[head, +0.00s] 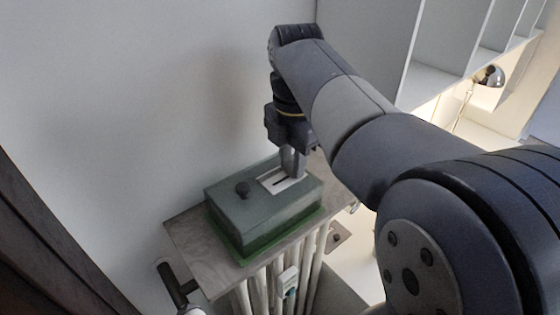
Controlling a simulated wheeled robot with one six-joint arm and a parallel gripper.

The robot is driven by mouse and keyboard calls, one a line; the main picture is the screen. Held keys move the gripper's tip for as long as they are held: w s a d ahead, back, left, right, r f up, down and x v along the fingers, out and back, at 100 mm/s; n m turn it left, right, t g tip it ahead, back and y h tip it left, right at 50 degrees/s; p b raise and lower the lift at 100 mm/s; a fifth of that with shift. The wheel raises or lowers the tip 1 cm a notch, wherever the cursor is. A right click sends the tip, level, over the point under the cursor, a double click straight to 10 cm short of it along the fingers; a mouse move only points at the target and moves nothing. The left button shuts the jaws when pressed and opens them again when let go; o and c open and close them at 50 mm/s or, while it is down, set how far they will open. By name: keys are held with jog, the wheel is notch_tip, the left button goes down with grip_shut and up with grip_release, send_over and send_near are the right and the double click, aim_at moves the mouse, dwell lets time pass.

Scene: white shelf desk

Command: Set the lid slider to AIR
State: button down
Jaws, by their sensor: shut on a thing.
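A green-grey box with a lid (262,220) sits on a small brown board. My gripper (293,174) reaches down from above onto the right end of this plate. Its fingers are shut on the lid slider, which they hide. I cannot tell which mark the slider stands at.
The brown board (188,234) sits above a white ribbed radiator (269,295) against a pale wall. A dark handle (172,285) juts out at the lower left. A white shelf (430,80) and a desk lamp (490,77) stand to the right.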

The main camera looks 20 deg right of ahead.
jog(key=shift+d, duration=0.15)
jog(key=c, duration=1.2)
grip_release()
jog(key=shift+o, duration=0.2)
notch_tip(320, 180, up, 11)
jog(key=shift+f, duration=0.1)
notch_tip(320, 180, down, 11)
jog(key=shift+r, duration=0.1)
jog(key=shift+a, duration=0.3)
jog(key=shift+s+a, duration=0.15)
jog(key=shift+a, duration=0.2)
